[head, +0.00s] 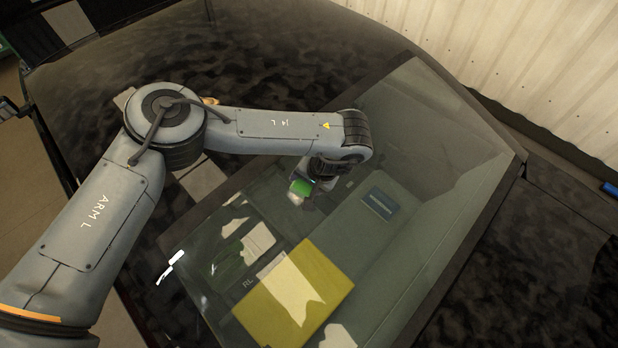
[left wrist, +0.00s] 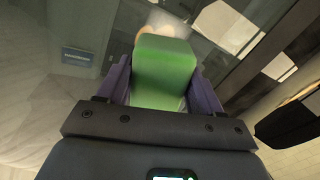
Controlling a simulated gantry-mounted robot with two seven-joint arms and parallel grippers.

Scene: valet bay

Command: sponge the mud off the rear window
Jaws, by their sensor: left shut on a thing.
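The rear window (head: 440,150) is a large slanted glass pane in the head view, with a dark frame around it. My left gripper (head: 312,188) is over the glass, left of its middle. It is shut on a green sponge (head: 301,187). In the left wrist view the sponge (left wrist: 165,72) sits between the two purple-grey fingers. A pale, blurred patch (left wrist: 165,32) shows just beyond the sponge; I cannot tell whether it is mud, foam or a reflection. Whether the sponge touches the glass is unclear. My right gripper is not in view.
Through the glass I see a yellow flat item (head: 293,292), a blue label (head: 380,202) and pale papers (head: 257,243) inside the car. Dark mottled bodywork (head: 480,285) surrounds the window. A corrugated pale wall (head: 530,60) stands close at the upper right.

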